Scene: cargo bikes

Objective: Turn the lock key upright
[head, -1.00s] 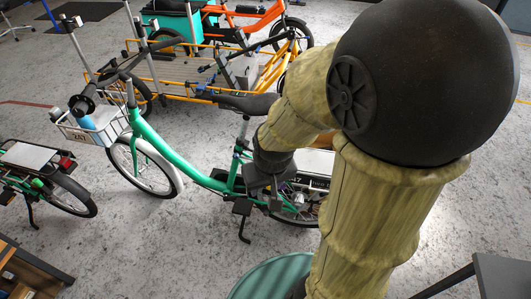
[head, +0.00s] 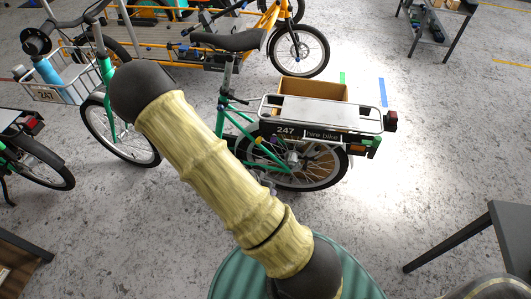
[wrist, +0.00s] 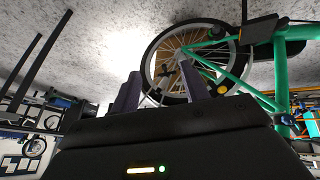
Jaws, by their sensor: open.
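The green hire bike marked 247 (head: 285,131) stands upright in the middle of the head view. A small yellow part (head: 258,140) shows beside its rear wheel (head: 300,165); I cannot tell whether it is the lock key. In the wrist view, a yellow part (wrist: 222,88) sits by the rear wheel (wrist: 150,62) and green frame, right of my fingers. My gripper (wrist: 160,68) is open, with its two fingers apart in front of the wheel. The head view does not show my gripper. No key's angle can be read.
A white basket (head: 68,88) with a blue bottle is at the bike's front. An orange cargo bike (head: 297,50) stands behind, and another bike (head: 30,150) at left. A dark table (head: 480,235) is at right. The floor between is clear.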

